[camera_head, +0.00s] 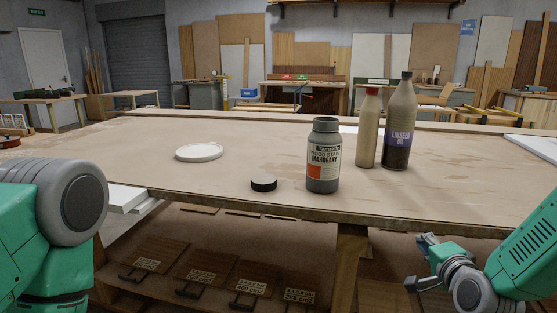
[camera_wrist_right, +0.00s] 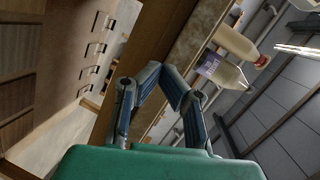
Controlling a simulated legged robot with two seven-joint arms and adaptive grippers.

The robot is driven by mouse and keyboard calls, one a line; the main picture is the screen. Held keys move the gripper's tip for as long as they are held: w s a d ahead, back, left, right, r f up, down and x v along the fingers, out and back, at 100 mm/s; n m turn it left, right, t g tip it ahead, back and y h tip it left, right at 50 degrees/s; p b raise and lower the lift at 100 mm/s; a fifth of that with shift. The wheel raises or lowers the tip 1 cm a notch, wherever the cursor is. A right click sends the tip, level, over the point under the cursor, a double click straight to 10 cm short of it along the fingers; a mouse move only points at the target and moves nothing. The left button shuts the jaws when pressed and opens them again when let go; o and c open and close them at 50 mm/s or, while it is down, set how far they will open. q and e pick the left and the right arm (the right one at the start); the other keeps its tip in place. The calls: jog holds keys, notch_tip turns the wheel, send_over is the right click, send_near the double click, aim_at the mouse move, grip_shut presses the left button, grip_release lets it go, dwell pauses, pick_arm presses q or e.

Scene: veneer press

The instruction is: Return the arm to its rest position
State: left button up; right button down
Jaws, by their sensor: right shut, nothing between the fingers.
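My right gripper (camera_head: 421,262) is in front of the workbench, below the level of its top, at the lower right of the head view. It also shows in the wrist view (camera_wrist_right: 160,72), with its fingers bent inward to meet at the tips. It is shut and empty, touching nothing that I can see. My right arm (camera_head: 525,250) comes in from the right edge. Part of my left arm (camera_head: 70,200) fills the lower left of the head view; its gripper is out of view.
The workbench (camera_head: 250,170) bears a mahogany stain bottle (camera_head: 323,175), a black lid (camera_head: 264,184), a white round dish (camera_head: 199,152), a linseed oil bottle (camera_head: 398,125) and a red-capped bottle (camera_head: 367,130). A lower shelf holds labelled boards (camera_head: 205,272). A bench leg (camera_head: 347,265) stands left of my right gripper.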

jog(key=s+a+f+n+g+y, duration=0.1)
jog(key=s+a+f+n+g, duration=0.25)
jog(key=s+f, duration=0.45)
jog(key=s+a+f+n+g, duration=0.2)
jog(key=s+f+n+g, duration=0.15)
jog(key=s+f, duration=0.45)
jog(key=s+f+n+g, duration=0.4)
jog(key=s, duration=0.7)
jog(key=s+f+n+g, duration=0.3)
jog(key=s+f+n, duration=0.2)
jog(key=s, duration=0.7)
jog(key=shift+d+f+g, duration=0.3)
jog(key=shift+d+g, duration=0.05)
jog(key=shift+g, duration=0.05)
